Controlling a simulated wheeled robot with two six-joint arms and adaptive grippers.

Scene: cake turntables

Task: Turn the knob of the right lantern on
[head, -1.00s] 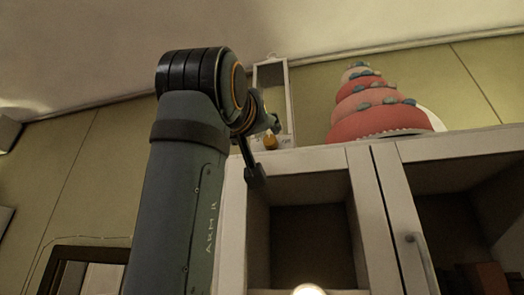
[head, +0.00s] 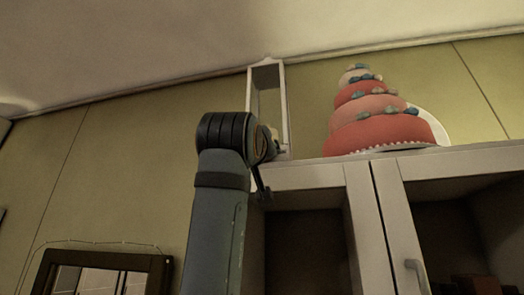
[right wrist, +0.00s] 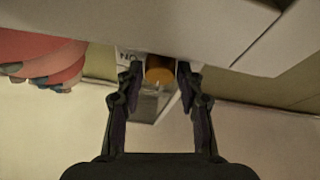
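The lantern (head: 283,105), a tall pale frame, stands on top of the white cabinet, left of the cake in the head view. My right arm hides its lower part and knob there. In the right wrist view, which is upside down, the lantern (right wrist: 150,105) hangs in the middle with its round orange knob (right wrist: 160,75). My left gripper is not in view.
A tiered pink cake (head: 380,130) stands on the cabinet (head: 440,163) to the right of the lantern; part of it also shows in the right wrist view (right wrist: 45,58). The cabinet's top edge runs close to my right gripper. A dark-framed thing (head: 105,262) is low at left.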

